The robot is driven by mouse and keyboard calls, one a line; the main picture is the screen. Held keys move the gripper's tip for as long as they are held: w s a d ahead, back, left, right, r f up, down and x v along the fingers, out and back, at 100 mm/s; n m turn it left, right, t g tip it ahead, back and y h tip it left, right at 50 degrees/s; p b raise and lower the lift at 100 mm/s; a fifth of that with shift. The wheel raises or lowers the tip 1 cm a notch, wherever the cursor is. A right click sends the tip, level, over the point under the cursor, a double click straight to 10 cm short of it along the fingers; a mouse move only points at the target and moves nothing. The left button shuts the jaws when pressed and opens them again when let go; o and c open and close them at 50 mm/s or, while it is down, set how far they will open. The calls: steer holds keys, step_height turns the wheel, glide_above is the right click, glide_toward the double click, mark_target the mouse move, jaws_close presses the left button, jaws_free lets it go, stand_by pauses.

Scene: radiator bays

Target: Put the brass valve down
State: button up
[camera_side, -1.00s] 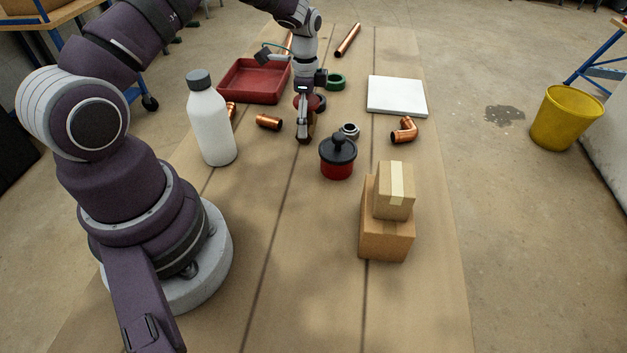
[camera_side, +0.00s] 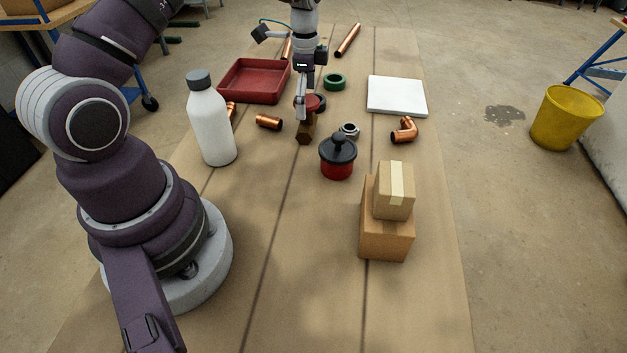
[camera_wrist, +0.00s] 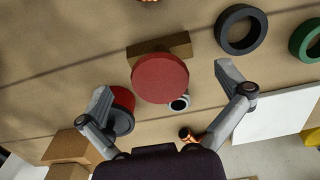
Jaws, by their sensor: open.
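The brass valve, with its brown-gold body (camera_side: 306,133) and round red handwheel (camera_side: 314,103), stands on the table with the wheel on top. In the wrist view its red wheel (camera_wrist: 160,78) hides part of the brass body (camera_wrist: 178,44). My gripper (camera_side: 300,96) is just above the valve. In the wrist view my gripper (camera_wrist: 165,84) is open, with one finger on each side of the wheel and a gap to each.
A red-and-black lidded pot (camera_side: 338,158) and a metal nut (camera_side: 350,130) stand close to the valve's right. Copper fittings (camera_side: 269,121) lie to its left, with a white bottle (camera_side: 211,125) beyond. Stacked boxes (camera_side: 387,230) stand nearer. A red tray (camera_side: 254,82) is behind left.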

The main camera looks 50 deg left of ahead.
step_height(320, 180, up, 8)
steer(key=shift+d+r, duration=0.1)
steer(key=shift+r, duration=0.05)
steer(key=s+d+r+n+t, duration=0.25)
steer(key=s+d+r, duration=0.2)
steer(key=r, duration=0.25)
steer(key=s+d+n+t, duration=0.3)
steer(key=s+d+n, duration=0.3)
steer(key=s, duration=0.4)
steer(key=shift+s+d, duration=0.25)
steer(key=shift+d, duration=0.25)
